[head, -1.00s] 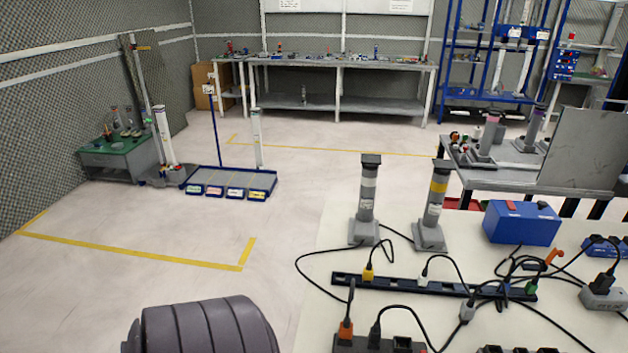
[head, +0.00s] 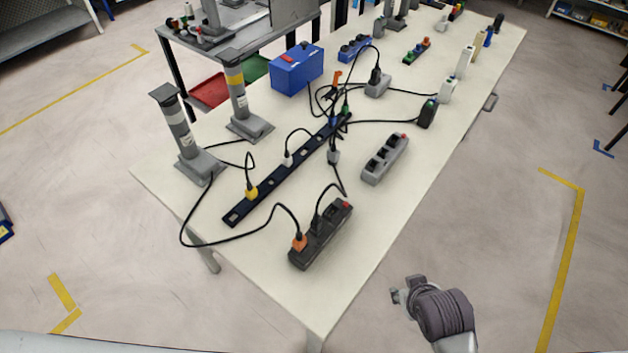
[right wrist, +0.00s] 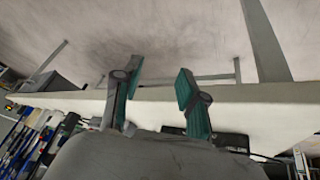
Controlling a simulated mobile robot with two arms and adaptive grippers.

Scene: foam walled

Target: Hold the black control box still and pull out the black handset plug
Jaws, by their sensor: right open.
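A black block with sockets (head: 322,240) lies near the front end of the white table. An orange plug (head: 299,242) and a black plug (head: 316,224) stand in it, with black cables. A small black box (head: 427,113) with a cable is near the table's right edge. I cannot tell which is the control box. My right gripper (head: 398,296) is off the table's right edge, apart from both. In the right wrist view the right gripper (right wrist: 157,88) is open and empty; a black object (right wrist: 230,141) shows partly behind a finger. My left gripper is not in view.
A dark strip (head: 268,187) with several plugs, a grey socket block (head: 385,158), two grey posts (head: 180,128) (head: 238,92) and a blue box (head: 297,68) stand on the table (head: 300,300). Cables cross between them.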

